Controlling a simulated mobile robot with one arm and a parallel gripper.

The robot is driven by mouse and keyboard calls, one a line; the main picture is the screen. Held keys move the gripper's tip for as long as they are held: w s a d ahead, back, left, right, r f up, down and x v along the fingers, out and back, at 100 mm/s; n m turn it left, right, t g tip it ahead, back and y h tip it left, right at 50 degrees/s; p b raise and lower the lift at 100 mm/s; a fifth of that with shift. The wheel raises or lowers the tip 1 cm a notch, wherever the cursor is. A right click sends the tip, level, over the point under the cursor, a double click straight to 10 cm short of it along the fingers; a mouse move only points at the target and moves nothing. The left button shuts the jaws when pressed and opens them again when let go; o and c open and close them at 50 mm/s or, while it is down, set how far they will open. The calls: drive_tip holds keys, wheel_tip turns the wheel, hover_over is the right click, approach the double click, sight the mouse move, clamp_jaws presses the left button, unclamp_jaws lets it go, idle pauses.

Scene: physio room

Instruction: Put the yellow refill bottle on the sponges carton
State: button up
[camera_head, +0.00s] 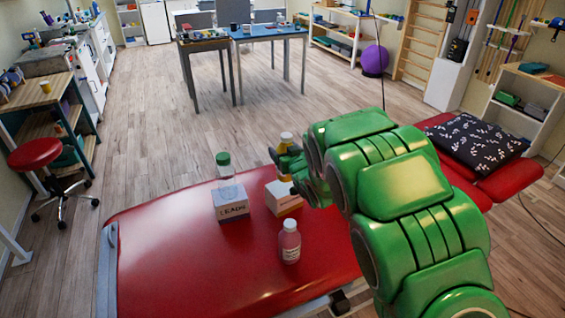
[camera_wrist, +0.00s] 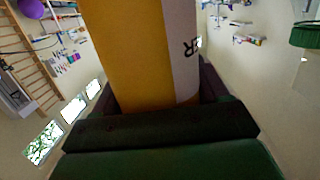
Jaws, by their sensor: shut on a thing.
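My gripper (camera_head: 289,161) is shut on the yellow refill bottle (camera_head: 286,149), which is upright with a pale cap. The fingers hide its middle. In the wrist view the yellow bottle (camera_wrist: 130,50) fills the middle, with a white label and part of a letter. A white carton with an orange side (camera_head: 284,199) stands on the red couch directly below the bottle in the picture. I cannot read its label or tell whether the bottle touches it. A second white carton (camera_head: 231,203), marked LEADS, stands to its left.
A green-capped bottle (camera_head: 224,164) shows at the LEADS carton's top; its cap is also in the wrist view (camera_wrist: 310,36). A pink bottle (camera_head: 290,243) stands in front on the red couch (camera_head: 175,250). The couch's left part is clear. A patterned pillow (camera_head: 465,142) lies at right.

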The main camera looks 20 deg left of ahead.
wheel_tip(320, 180, down, 7)
drive_tip(key=w+a, duration=0.1)
drive_tip(key=w, duration=0.1)
drive_tip(key=shift+w+a, duration=0.35)
idle(0.5)
drive_tip(key=o, duration=1.4)
drive_tip(key=shift+f, duration=0.1)
drive_tip(key=v, duration=1.2)
